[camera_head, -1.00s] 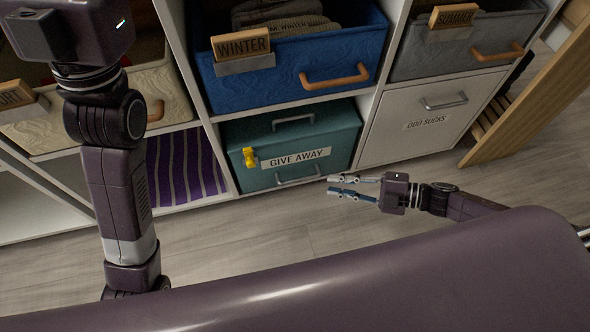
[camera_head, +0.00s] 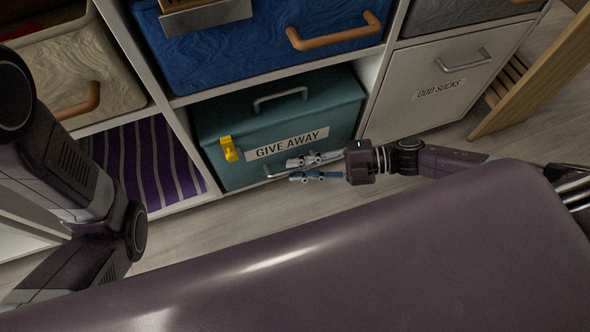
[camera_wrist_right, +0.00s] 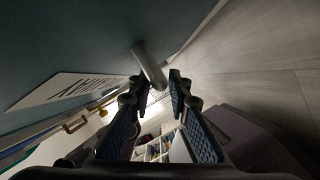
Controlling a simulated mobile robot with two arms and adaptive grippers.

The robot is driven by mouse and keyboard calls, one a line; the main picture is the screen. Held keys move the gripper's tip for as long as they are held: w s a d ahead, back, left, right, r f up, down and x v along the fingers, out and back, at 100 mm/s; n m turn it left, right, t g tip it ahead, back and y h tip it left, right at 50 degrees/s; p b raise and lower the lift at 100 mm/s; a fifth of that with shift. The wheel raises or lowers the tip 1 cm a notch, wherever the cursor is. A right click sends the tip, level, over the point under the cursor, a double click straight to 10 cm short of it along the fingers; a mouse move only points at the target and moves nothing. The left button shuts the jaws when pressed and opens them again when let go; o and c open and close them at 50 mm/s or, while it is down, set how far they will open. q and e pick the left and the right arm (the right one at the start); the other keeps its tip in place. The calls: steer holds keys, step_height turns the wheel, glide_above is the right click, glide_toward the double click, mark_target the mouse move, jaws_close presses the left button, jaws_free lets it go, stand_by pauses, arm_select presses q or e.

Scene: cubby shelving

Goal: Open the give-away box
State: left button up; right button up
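The teal give-away box (camera_head: 340,110) sits in a low cubby. It has a "GIVE AWAY" label (camera_head: 292,144), a yellow latch (camera_head: 229,149) at the left of its front, and a grey handle (camera_head: 280,97) on top. A silver lower front handle (camera_head: 272,176) is partly hidden behind my right gripper (camera_head: 293,171). That gripper's fingers are apart, close to the lower front. In the right wrist view the handle bar (camera_wrist_right: 150,65) reaches to between the open fingertips (camera_wrist_right: 155,82); I cannot tell whether they touch. My left gripper is out of frame; only its arm shows at left.
A blue bin (camera_head: 250,55) is above the box. The white "odd socks" door (camera_head: 400,115) is to the right, with a wooden board (camera_head: 540,75) beyond it. A purple striped cloth (camera_head: 150,165) lies in the left cubby. Floor shows in front.

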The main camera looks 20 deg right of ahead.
steer(key=shift+w+a+f, duration=0.15)
steer(key=shift+a, duration=0.4)
jaws_close()
